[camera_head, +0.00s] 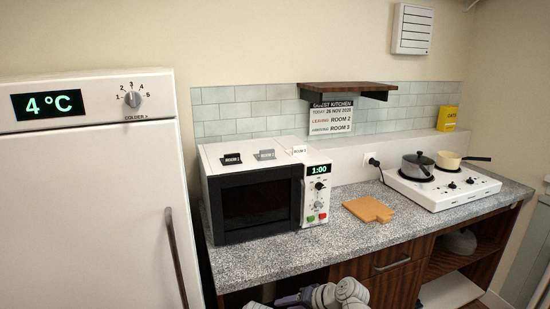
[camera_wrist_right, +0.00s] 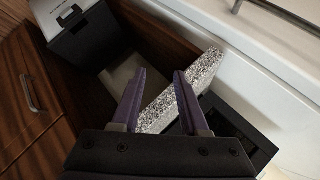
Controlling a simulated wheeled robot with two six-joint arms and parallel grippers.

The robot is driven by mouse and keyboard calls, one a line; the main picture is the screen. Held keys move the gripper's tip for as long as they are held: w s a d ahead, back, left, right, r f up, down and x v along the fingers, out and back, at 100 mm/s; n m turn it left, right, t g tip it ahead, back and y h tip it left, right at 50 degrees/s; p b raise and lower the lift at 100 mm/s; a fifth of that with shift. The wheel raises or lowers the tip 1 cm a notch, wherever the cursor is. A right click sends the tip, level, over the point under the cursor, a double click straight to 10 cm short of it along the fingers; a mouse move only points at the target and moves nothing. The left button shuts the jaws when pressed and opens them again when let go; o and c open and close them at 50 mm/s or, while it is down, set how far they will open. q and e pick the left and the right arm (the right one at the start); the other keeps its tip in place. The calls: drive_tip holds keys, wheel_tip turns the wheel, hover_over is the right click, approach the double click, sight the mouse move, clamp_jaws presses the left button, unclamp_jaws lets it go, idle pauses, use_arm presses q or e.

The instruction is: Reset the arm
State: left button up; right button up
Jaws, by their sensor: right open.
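My right arm shows at the bottom middle of the head view, in front of the cabinet, with a purple part of the right gripper (camera_head: 292,299) partly cut off by the frame edge. In the right wrist view the right gripper (camera_wrist_right: 159,73) has its two purple fingers apart with nothing held between them. Behind the fingers is the speckled counter edge (camera_wrist_right: 207,72), with the open space under it. I cannot tell from this view whether they touch it. My left gripper is not in view.
The white fridge (camera_head: 95,200) stands left of the counter (camera_head: 350,240). The counter holds a microwave (camera_head: 255,200), cutting board (camera_head: 368,209) and hob (camera_head: 455,188) with two pans. A wooden drawer (camera_head: 393,266) is below. A dark box (camera_wrist_right: 85,35) shows in the wrist view.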

use_arm(q)
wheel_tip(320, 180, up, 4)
drive_tip(key=p, duration=0.3)
use_arm(e)
drive_tip(key=s+d+f+n+g+h, duration=0.2)
drive_tip(key=s+n+g+h, duration=0.3)
drive_tip(key=s+h, duration=0.4)
drive_tip(key=s+f+n, duration=0.1)
drive_tip(key=s, duration=0.6)
drive_tip(key=shift+d+f+g+h, duration=0.2)
drive_tip(key=shift+g+h, duration=0.1)
drive_tip(key=shift+g, duration=0.1)
idle(0.6)
